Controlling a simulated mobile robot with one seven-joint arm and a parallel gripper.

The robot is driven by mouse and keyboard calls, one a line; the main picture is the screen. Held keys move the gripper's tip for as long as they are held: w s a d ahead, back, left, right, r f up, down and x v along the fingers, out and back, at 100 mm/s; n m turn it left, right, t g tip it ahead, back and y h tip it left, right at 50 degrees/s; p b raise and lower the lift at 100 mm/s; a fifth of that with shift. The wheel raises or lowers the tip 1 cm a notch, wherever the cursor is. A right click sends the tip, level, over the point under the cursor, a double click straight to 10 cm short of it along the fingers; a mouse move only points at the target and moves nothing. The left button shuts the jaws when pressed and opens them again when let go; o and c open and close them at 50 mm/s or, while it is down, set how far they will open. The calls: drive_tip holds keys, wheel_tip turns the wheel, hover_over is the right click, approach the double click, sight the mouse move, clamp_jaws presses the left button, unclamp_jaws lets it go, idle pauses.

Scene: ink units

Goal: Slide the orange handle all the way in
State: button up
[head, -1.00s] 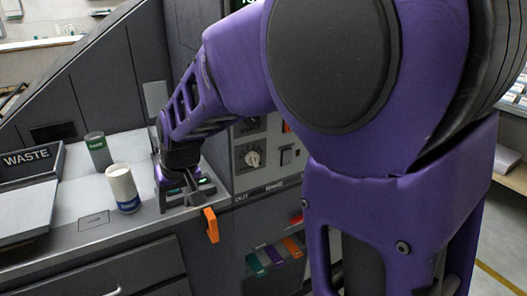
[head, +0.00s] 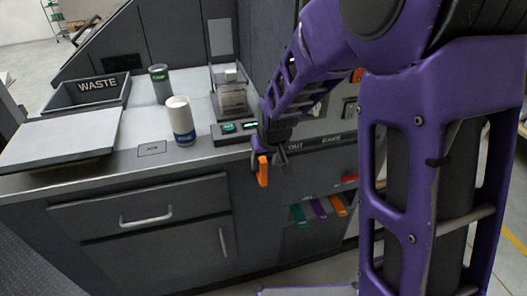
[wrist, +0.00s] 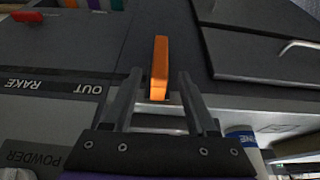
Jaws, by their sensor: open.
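The orange handle (head: 263,172) is an upright bar that stands out from the front of the dark grey unit, below and left of the OUT label. My gripper (head: 270,157) is at the handle, pointing down at the counter's front edge. In the wrist view the orange handle (wrist: 160,62) lies between the two open fingers of my gripper (wrist: 159,80), with a gap on each side. The fingers do not grip it. How deep the handle sits between them is hard to tell.
A white cup with a blue band (head: 181,120), a green-topped can (head: 160,80) and the waste bin (head: 90,92) stand on the counter, left of my arm. Green, purple and orange tabs (head: 319,208) and a red one (head: 349,178) are at lower right. A drawer (head: 150,205) is below.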

drive_tip(key=shift+x, duration=2.1)
clamp_jaws()
